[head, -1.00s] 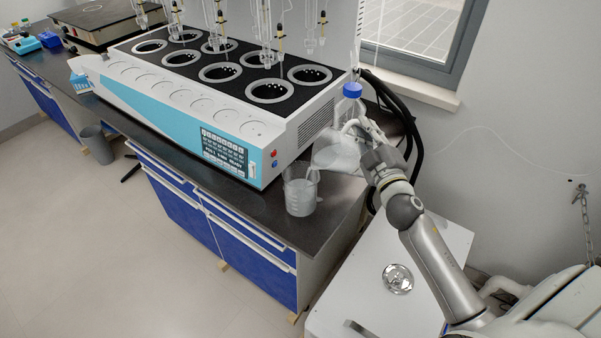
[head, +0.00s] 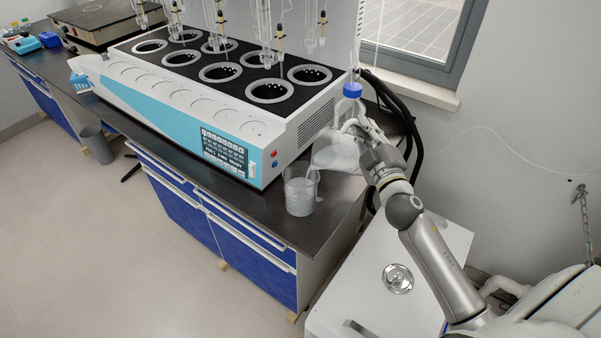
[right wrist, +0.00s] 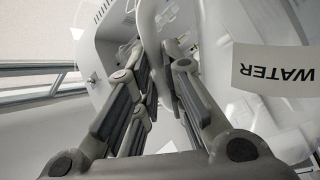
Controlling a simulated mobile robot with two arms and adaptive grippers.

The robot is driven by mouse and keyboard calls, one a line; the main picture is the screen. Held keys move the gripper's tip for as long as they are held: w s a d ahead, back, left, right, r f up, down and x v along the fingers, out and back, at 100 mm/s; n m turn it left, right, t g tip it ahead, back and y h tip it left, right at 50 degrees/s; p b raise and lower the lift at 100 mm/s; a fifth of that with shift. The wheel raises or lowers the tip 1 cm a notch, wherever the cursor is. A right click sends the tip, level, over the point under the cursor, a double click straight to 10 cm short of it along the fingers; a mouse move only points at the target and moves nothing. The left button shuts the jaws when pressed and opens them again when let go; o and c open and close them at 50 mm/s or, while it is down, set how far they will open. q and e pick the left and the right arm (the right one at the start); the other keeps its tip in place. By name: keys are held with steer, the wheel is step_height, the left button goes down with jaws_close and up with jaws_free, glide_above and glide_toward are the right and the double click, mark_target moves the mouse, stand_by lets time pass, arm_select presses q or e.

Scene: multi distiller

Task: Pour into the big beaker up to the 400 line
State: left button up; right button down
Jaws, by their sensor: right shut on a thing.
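The big beaker (head: 299,196) is clear and stands upright on the dark bench, near its front right corner. Greyish liquid seems to be in it; I cannot read its lines or the exact level. A translucent jug (head: 338,154) is tilted to the left with its lip by the beaker's upper right rim. A faint stream seems to run down at that rim. My right gripper (head: 369,148) is shut on the jug's handle. In the right wrist view the fingers (right wrist: 155,75) close around the handle, beside the jug's upside-down WATER label (right wrist: 277,70). My left gripper is out of view.
The large white and blue distiller (head: 225,105) stands just left of and behind the beaker. A blue-capped bottle (head: 352,92) stands behind the jug. Black hoses (head: 412,130) hang to the right. The bench's front edge is close to the beaker.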

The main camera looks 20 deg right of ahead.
steer(key=shift+r, duration=0.2)
steer(key=shift+d+f+m+b, duration=0.25)
steer(key=shift+f+m+b, duration=0.1)
steer(key=shift+f, duration=0.15)
steer(key=shift+d+f+m+b, duration=0.25)
steer(key=shift+f+m, duration=0.1)
steer(key=shift+f, duration=0.15)
steer(key=shift+s+d+m+h+p, duration=0.1)
steer(key=shift+d+m+h+p, duration=0.2)
steer(key=shift+d+m+p, duration=0.5)
steer(key=shift+f+m+b, duration=0.3)
steer(key=shift+f+m, duration=0.2)
steer(key=shift+m, duration=0.1)
steer(key=shift+d+f+m+g, duration=0.15)
steer(key=shift+f+m+g, duration=0.15)
steer(key=shift+f, duration=0.1)
steer(key=d+f+m, duration=0.1)
steer(key=d+f, duration=0.1)
steer(key=shift+f+m+h+b, duration=0.3)
steer(key=shift+m, duration=0.1)
steer(key=d+f+m+g+p, duration=0.1)
steer(key=d+f+m+p, duration=0.1)
steer(key=d+f+m, duration=0.2)
steer(key=shift+s+d+f+m, duration=0.2)
steer(key=shift+f+m, duration=0.4)
steer(key=shift+m, duration=0.5)
